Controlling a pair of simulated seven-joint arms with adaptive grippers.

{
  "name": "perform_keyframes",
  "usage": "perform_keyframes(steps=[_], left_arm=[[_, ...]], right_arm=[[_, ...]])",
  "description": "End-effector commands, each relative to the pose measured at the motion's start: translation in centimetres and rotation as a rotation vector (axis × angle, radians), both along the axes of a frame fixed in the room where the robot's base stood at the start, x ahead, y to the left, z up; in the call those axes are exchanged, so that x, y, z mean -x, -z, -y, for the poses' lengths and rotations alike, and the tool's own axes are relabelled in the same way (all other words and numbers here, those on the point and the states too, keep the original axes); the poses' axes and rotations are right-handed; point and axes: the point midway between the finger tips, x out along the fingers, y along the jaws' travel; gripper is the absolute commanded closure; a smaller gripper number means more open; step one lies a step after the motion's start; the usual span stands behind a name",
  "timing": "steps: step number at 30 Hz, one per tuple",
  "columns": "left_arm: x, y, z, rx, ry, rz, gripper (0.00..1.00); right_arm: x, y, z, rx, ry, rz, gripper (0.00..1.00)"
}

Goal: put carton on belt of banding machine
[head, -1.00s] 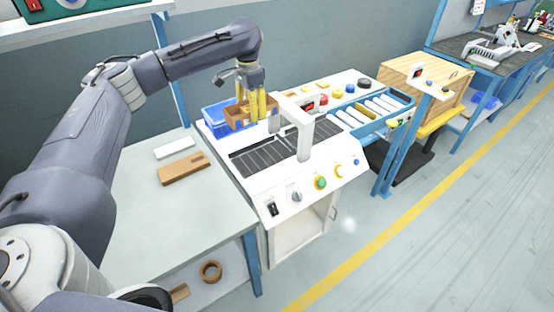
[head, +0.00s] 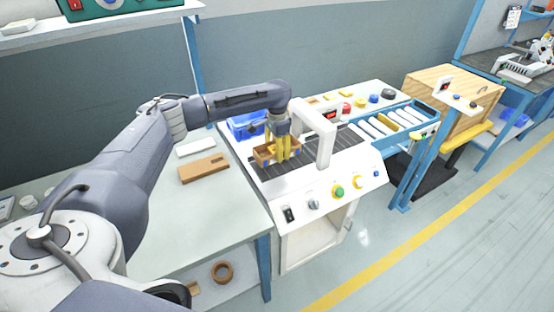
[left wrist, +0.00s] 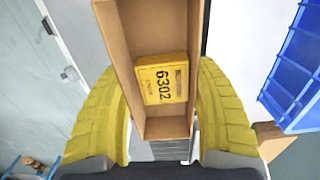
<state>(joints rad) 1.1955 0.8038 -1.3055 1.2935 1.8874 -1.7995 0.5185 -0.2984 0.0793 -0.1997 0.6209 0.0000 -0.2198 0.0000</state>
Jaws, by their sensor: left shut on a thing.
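The carton (head: 264,155) is an open brown box held over the left part of the dark belt (head: 262,171) of the white banding machine (head: 318,198). My left gripper (head: 284,152) has yellow fingers and is shut on the carton. In the left wrist view the carton (left wrist: 118,62) sits between the two yellow fingers (left wrist: 160,112), with a yellow box marked 6302 (left wrist: 162,80) inside it. Whether the carton's bottom touches the belt cannot be told. The machine's white arch (head: 326,140) stands just right of the carton. My right gripper is not in view.
A blue bin (head: 246,125) stands behind the carton, close to the gripper. A flat brown carton (head: 204,168) and a white slab (head: 195,147) lie on the table at left. A roller conveyor (head: 388,127) continues at right.

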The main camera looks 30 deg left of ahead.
Motion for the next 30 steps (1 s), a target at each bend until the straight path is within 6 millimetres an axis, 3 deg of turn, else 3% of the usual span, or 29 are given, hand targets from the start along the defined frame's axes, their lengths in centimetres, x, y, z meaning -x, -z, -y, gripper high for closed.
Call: perform_keyframes(steps=[7, 16, 29, 30], left_arm=[[0.0, 0.9, 0.0, 0.002, 0.000, -0.001, 0.68], [0.0, 4.3, 0.0, 0.001, 0.000, 0.000, 0.68], [0.0, 4.8, 0.0, 0.001, 0.000, 0.000, 0.68], [0.0, 4.9, 0.0, 0.001, 0.000, 0.000, 0.34]], right_arm=[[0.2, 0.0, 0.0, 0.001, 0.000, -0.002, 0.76], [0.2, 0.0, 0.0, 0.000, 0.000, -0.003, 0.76], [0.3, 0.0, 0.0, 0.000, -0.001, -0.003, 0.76], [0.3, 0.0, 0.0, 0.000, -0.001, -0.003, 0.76]])
